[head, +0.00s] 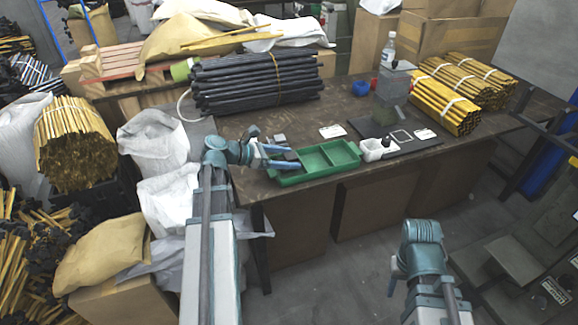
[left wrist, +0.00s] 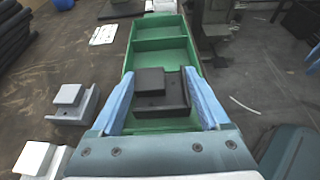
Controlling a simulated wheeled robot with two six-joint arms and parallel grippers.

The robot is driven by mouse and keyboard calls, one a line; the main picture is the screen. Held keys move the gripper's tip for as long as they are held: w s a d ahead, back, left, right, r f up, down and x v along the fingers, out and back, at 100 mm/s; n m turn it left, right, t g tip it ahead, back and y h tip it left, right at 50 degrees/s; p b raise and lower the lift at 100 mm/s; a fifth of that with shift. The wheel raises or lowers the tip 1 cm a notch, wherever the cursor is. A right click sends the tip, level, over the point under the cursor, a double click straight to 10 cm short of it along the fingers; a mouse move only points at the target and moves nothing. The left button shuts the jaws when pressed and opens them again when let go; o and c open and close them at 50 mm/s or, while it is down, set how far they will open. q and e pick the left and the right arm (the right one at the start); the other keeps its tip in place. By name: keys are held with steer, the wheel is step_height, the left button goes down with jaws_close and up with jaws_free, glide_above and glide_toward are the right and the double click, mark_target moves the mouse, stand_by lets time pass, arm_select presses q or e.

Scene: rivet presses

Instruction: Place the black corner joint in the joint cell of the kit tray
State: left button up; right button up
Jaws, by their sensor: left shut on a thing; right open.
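The green kit tray (head: 345,172) lies near the front edge of the dark table; its divided cells also show in the left wrist view (left wrist: 189,52). My left gripper (head: 286,157) is at the tray's left end. In the left wrist view its blue fingers (left wrist: 160,95) are shut on the black corner joint (left wrist: 173,100), a dark block with a raised square top. The joint is over the tray's nearest cell and hides part of its floor; I cannot tell whether it touches the floor. My right gripper (head: 394,275) is open and empty, away from the table at lower right.
A grey joint (left wrist: 75,103) and a paler one (left wrist: 40,160) lie left of the tray. Black tube bundles (head: 255,82) and yellow ones (head: 445,105) lie behind.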

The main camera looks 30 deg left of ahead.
arm_select(q)
steer(key=shift+f+b, duration=0.9)
steer(key=shift+f, duration=0.4)
steer(key=shift+f, duration=0.2)
steer(key=o, duration=1.1)
steer(key=shift+c, duration=0.2)
steer(key=shift+r, duration=0.1)
steer(key=shift+r, duration=0.25)
steer(key=p+v, duration=0.4)
steer(key=v, duration=0.6)
steer(key=shift+s+a+r, duration=0.1)
steer(key=shift+s+a, duration=0.05)
steer(key=shift+s, duration=0.05)
steer(key=shift+s+a+r+p, duration=0.15)
steer(key=shift+s+a+p, duration=0.15)
steer(key=shift+s+a, duration=0.2)
